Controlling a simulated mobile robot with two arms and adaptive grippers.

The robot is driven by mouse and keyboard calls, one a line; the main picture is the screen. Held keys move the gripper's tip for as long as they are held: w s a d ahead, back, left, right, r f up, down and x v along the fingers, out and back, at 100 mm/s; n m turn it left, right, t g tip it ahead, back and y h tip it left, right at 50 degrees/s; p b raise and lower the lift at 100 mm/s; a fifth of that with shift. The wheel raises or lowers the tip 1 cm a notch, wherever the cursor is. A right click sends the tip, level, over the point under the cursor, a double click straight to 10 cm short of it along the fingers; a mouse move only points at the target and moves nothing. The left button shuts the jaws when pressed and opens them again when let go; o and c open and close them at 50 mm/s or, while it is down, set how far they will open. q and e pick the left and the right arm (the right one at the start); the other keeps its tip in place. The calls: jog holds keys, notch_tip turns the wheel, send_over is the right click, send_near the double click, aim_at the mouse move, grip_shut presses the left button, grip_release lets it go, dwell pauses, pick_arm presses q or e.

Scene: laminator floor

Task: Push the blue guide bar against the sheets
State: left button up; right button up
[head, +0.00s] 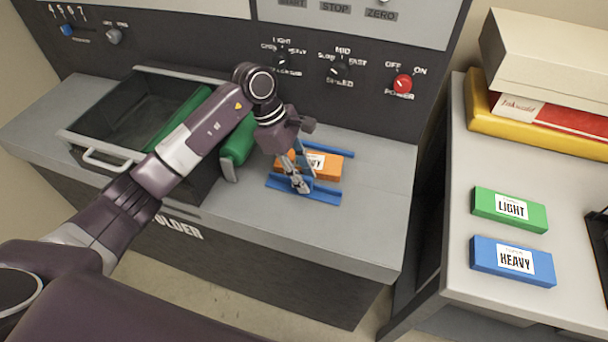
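An orange block (328,167) with a white label, partly covered by my gripper, lies on the grey machine ledge between two blue bars. The near blue bar (322,196) runs along its front side. The far blue bar (338,151) runs along its back. My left gripper (300,186) points down over the block's left part, its fingertips at the near bar. I cannot tell whether they touch the bar, or how far apart the fingers are. No loose sheets can be made out apart from the orange block. My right gripper is not in view.
A grey-framed open drawer (92,143) with green rollers (238,145) is left of the bars, under my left arm. Knobs and a red power switch (403,84) are on the panel behind. Right, a side table holds a green LIGHT box (484,204) and blue HEAVY box (484,258).

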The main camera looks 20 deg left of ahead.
pick_arm(q)
jog(key=shift+w, duration=0.15)
jog(key=shift+r, duration=0.1)
jog(key=v, duration=1.1)
jog(key=shift+a+r, duration=0.25)
jog(key=shift+r, duration=0.05)
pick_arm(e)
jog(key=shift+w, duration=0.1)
